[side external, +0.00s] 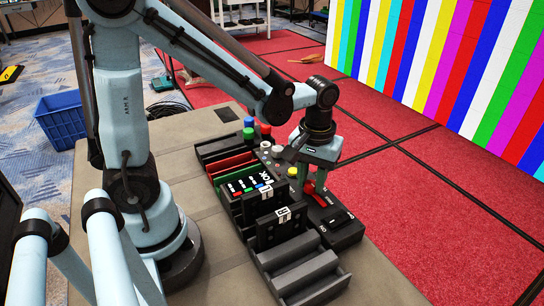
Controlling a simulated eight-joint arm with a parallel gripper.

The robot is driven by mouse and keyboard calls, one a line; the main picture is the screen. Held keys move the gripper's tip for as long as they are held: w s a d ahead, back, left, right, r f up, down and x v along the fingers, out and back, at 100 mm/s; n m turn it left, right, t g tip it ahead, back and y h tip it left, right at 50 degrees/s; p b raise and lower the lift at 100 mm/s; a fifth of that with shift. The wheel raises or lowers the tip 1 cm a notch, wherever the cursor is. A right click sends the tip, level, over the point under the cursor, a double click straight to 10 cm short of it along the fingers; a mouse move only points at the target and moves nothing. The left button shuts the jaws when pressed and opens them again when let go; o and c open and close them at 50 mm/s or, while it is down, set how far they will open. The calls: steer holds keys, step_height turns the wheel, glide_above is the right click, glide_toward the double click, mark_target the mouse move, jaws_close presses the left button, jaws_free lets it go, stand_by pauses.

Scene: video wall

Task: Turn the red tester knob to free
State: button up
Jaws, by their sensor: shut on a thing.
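The red tester knob (309,187) shows as a small red piece on the dark tester panel (345,232), at the right side of the rack. My gripper (314,178) points down over it, with its jaws shut on the knob. Most of the knob is hidden by the jaws, so its exact setting cannot be told. A black switch and small white lettering show on the panel in front of the knob.
A black slotted rack (300,262) holds dark and red modules left of my gripper. Green, blue, red, white and yellow round pieces stand near it. A blue crate (60,120) is on the floor at left. The table's front left is clear.

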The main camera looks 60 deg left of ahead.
mark_target(307, 183)
steer(key=o, duration=1.1)
steer(key=shift+c, duration=0.2)
step_height(307, 183, up, 12)
steer(key=s+f+m+t, duration=0.1)
steer(key=m+t, duration=0.1)
steer(key=s+a+f+m+t, duration=0.1)
steer(key=m+t, duration=0.1)
steer(key=s+a+f+m+t, duration=0.1)
steer(key=m+t, duration=0.1)
steer(key=t, duration=0.1)
steer(key=shift+s+f+m, duration=0.25)
steer(key=shift+f+m, duration=0.1)
steer(key=shift+m, duration=0.05)
